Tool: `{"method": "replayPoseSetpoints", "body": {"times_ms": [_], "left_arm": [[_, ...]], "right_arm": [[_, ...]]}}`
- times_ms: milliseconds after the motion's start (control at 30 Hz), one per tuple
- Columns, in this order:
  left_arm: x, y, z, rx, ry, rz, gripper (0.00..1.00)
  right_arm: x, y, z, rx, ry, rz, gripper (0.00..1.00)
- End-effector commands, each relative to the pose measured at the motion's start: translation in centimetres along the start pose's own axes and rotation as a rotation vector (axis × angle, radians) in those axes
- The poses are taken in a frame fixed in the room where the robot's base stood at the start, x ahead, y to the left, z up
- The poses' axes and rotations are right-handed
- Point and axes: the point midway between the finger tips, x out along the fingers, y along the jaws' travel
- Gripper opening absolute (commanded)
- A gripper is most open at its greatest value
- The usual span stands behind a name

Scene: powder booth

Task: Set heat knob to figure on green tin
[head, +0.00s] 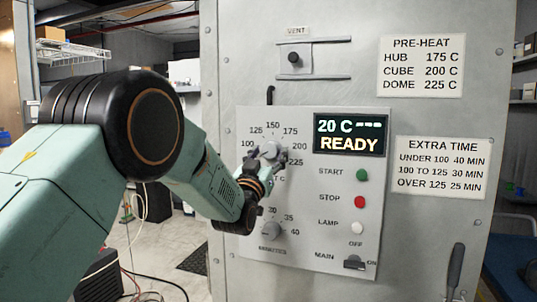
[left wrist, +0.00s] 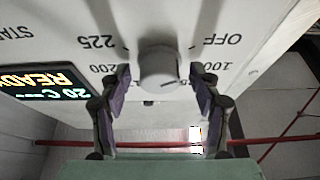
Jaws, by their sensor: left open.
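The heat knob (head: 270,150) is a round grey knob on the oven's control panel, ringed by figures from 100 to 225. It also shows in the left wrist view (left wrist: 158,66), where the scale appears upside down. My left gripper (head: 257,163) is at the knob; its fingers (left wrist: 160,80) are open, one on each side of it, with small gaps visible. I cannot make out clearly which figure the knob points to. No green tin shows in either view. My right gripper is not in view.
The display (head: 349,134) reads 20 C and READY. Below are the minutes knob (head: 271,230), green start button (head: 362,175), red stop button (head: 359,202) and main switch (head: 354,262). A pre-heat sign (head: 421,66) lists hub 175, cube 200, dome 225.

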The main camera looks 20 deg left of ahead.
Motion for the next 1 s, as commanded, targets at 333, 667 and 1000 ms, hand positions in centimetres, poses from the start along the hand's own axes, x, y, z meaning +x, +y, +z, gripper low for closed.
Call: {"method": "replayPoseSetpoints", "body": {"times_ms": [333, 667, 1000], "left_arm": [[0.12, 0.03, 0.04, 0.000, 0.000, 0.000, 0.58], [0.12, 0.03, -0.01, 0.000, 0.001, 0.000, 0.30], [0.17, -0.01, -0.16, 0.002, 0.005, 0.000, 0.09]], "right_arm": [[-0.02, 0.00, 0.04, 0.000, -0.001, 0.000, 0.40], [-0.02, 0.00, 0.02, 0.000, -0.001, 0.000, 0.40], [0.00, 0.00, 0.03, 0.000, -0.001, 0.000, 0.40]]}}
